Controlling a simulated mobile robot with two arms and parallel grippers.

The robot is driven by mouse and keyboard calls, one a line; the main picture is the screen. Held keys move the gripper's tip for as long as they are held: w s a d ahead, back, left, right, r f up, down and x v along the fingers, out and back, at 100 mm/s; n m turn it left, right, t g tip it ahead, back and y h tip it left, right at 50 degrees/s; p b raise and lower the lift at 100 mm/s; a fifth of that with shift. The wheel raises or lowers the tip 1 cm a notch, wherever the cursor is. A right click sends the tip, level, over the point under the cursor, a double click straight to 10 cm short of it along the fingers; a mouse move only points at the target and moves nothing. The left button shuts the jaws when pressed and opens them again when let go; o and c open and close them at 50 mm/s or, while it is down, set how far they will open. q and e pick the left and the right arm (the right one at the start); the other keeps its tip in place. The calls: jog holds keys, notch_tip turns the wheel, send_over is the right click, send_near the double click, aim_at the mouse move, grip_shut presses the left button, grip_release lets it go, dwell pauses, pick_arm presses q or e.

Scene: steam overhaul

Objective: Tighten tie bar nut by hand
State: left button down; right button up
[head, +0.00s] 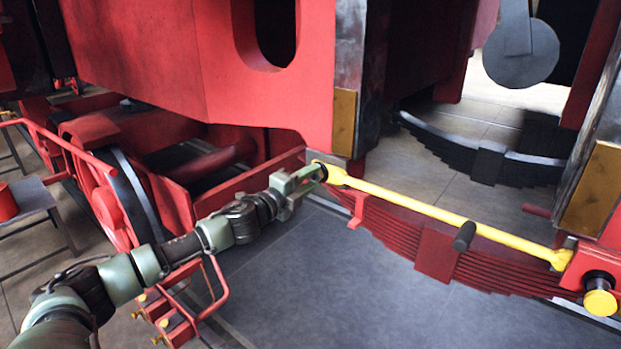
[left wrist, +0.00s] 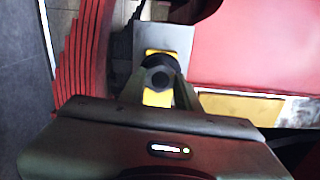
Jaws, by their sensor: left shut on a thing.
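The yellow tie bar (head: 440,211) runs from the red frame at the centre down to the right, above a red leaf spring. My left gripper (head: 316,174) is at the bar's left end, shut on the dark tie bar nut (left wrist: 172,66). In the left wrist view, the two fingers (left wrist: 158,84) sit on either side of the round nut, with a dark stud end in its middle. Yellow metal shows above and below the nut there. The fingers hide part of the nut in the head view. My right gripper is not in view.
The red leaf spring (head: 390,229) lies just below the bar, and a dark handle-like cylinder (head: 464,236) sticks out at the bar's middle. A yellow-capped end (head: 599,303) stands at the lower right. Red frame plates (head: 255,100) rise close above the gripper. The grey floor (head: 330,290) in front is clear.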

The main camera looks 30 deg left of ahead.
pick_arm(q)
jog(key=m, duration=0.4)
jog(key=shift+f+m, duration=0.15)
jog(key=shift+m, duration=0.55)
jog(key=c, duration=1)
grip_release()
jog(key=shift+s, duration=0.1)
jog(key=s+b, duration=0.5)
jog(key=s, duration=0.2)
jog(key=shift+s+a, duration=0.3)
jog(key=shift+s, duration=0.05)
